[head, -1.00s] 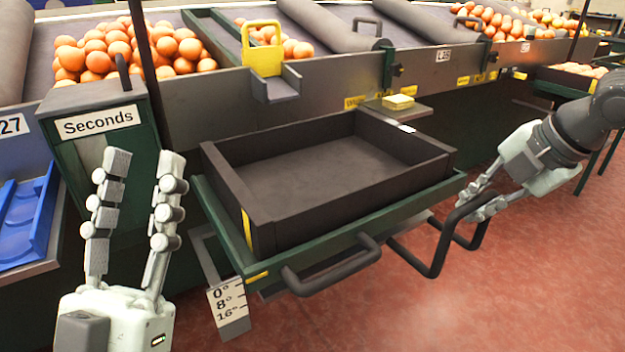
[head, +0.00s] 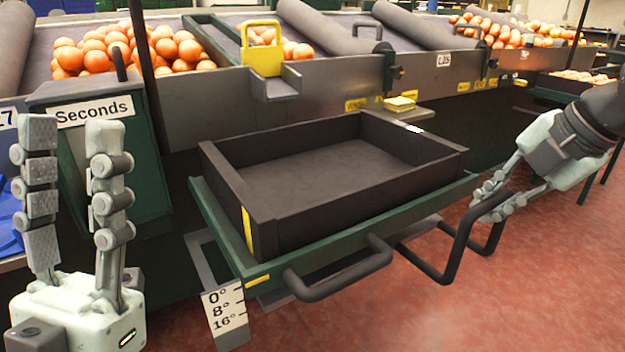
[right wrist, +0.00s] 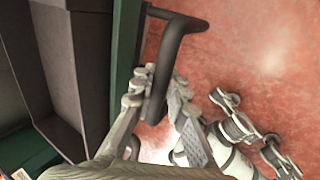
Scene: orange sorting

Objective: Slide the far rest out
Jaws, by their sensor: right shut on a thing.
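The far rest (head: 458,245) is a dark bent tube that sticks out from under the right side of the green-edged tray stand (head: 330,238). My right gripper (head: 486,205) is shut on its outer bar. In the right wrist view the fingers lie on both sides of the dark tube (right wrist: 168,62). The inner end of the rest is hidden under the stand. My left gripper (head: 72,150) is open and empty, fingers pointing up, left of the stand and in front of the Seconds bin (head: 110,180).
An empty dark tray (head: 320,175) sits on the stand. A second dark tube handle (head: 340,278) juts from the stand's front. An angle scale plate (head: 226,312) hangs at its left corner. Red floor (head: 540,290) is clear to the right. Oranges (head: 120,50) lie on the sorter behind.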

